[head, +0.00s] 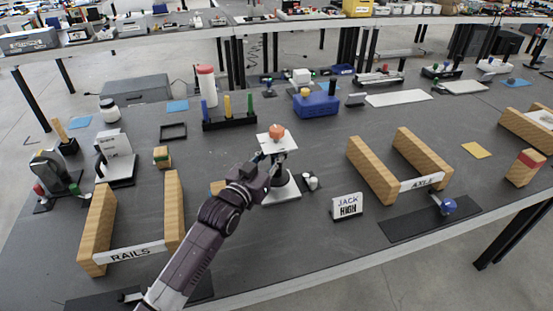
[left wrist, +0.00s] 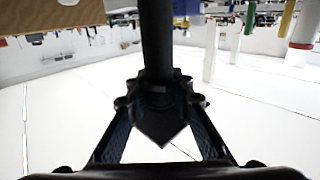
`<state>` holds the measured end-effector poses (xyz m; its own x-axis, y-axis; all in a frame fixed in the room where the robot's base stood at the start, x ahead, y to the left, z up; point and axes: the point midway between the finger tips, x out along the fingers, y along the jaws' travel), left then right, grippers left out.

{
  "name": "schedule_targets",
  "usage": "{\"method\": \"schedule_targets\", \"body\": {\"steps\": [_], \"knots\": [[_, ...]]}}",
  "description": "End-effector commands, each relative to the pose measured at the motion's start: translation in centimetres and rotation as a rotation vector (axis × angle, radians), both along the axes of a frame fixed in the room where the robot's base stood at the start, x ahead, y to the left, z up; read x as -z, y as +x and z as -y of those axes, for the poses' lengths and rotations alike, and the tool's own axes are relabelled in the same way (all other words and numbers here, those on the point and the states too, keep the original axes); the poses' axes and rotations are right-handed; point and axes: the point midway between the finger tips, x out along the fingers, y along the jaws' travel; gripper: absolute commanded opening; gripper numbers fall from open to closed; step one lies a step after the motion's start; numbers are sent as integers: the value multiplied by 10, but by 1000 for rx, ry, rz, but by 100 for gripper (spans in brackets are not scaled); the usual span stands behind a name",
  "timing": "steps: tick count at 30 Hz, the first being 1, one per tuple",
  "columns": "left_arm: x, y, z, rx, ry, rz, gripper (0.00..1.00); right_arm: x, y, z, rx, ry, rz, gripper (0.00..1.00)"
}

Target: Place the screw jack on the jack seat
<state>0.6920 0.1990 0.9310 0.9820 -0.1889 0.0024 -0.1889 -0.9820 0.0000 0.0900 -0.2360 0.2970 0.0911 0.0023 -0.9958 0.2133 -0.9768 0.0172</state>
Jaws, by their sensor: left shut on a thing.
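My left gripper (head: 266,164) reaches in from the lower left in the head view and is shut on the screw jack. The jack has a white top plate (head: 268,144) bearing an orange ball (head: 277,131). In the left wrist view, its dark upright column (left wrist: 156,40) stands between the fingers (left wrist: 160,98). Below, a dark round part rests at a white base plate (head: 283,197). I cannot tell whether that plate belongs to the jack or is the jack seat. The arm and gripper hide much of the column. My right gripper is not in view.
A "JACK HIGH" sign (head: 347,206) and small white cylinders (head: 311,182) stand to the right. Wooden rails with a "RAILS" sign (head: 130,253) are at left, and an "AXLE" stand (head: 421,182) at right.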

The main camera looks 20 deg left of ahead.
Motion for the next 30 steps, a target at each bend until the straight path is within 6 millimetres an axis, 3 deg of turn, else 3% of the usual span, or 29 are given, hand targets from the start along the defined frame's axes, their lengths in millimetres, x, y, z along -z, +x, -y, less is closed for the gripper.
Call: {"method": "schedule_targets", "body": {"steps": [3, 6, 18, 19, 23, 30], "knots": [[20, 0, 0, 0, -1, -1, 0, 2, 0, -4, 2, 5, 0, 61], [27, 0, 1, 1, -1, 2, 0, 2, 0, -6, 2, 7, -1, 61], [31, 0, 0, 0, 0, 2, 0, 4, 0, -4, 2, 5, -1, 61], [33, 0, 0, 0, 1, -3, 24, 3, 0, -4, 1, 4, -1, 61], [33, 0, 0, 0, 1, -3, 38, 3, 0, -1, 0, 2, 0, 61], [32, 0, 0, 0, 1, -3, 38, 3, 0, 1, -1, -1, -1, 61]]}}
